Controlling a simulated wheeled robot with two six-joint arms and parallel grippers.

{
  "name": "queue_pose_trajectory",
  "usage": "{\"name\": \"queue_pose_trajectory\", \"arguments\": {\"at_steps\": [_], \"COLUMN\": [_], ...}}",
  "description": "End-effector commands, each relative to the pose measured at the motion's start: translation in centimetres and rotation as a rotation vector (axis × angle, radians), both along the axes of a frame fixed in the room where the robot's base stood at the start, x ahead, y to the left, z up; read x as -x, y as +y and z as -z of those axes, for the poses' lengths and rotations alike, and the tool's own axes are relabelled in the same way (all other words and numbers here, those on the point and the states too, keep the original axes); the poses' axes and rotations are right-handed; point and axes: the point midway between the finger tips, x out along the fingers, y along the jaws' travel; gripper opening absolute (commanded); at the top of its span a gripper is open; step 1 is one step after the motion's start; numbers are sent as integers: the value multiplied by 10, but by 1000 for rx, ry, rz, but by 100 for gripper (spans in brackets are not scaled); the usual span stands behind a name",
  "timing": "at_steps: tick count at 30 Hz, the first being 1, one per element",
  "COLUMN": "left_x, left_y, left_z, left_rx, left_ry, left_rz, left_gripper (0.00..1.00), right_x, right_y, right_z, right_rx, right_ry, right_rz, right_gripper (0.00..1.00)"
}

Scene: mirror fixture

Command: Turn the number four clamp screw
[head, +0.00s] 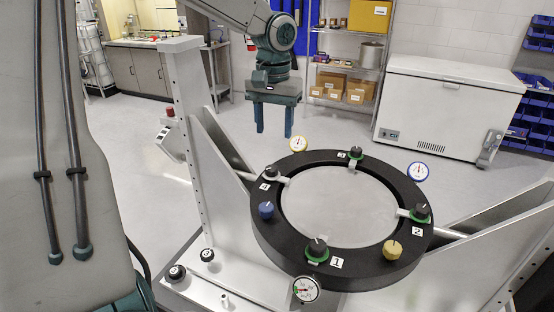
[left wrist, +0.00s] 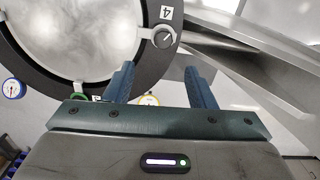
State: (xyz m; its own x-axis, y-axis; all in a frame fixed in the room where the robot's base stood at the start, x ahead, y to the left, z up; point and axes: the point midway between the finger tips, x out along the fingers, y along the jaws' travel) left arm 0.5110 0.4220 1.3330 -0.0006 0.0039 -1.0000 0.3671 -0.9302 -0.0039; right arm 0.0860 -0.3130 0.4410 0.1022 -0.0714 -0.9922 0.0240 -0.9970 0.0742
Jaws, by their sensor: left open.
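The number four clamp screw (head: 271,172) is a dark knob with a pale collar at the left of the black ring (head: 266,238), beside the label 4 (head: 265,187). In the left wrist view the clamp screw (left wrist: 163,38) shows near the top centre, with a line across its face. My left gripper (head: 274,132) is open and empty beyond the ring in the head view, apart from the screw. In the left wrist view its two fingers (left wrist: 160,72) point toward the ring, with the screw beyond their tips. My right gripper is not in view.
A blue knob (head: 266,209), a yellow knob (head: 393,249) and dial gauges (head: 299,143) sit around the ring. A tall metal bracket (head: 184,90) stands left; a white freezer (head: 446,105) stands behind.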

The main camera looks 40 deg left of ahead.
Motion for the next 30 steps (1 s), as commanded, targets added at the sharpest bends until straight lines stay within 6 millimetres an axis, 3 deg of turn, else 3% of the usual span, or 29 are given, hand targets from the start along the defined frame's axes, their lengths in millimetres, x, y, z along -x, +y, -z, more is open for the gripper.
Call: {"name": "queue_pose_trajectory", "arguments": {"at_steps": [15, 21, 30], "left_x": [2, 1, 1], "left_y": [1, 1, 1], "left_z": [86, 101, 103], "left_rx": [1, 1, 1], "left_ry": [5, 3, 2], "left_rz": [2, 2, 2], "left_gripper": [50, 50, 50], "right_x": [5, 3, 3], "right_y": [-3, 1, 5], "right_z": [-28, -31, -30], "right_rx": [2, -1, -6], "right_ry": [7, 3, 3], "right_rz": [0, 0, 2], "right_gripper": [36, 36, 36]}}
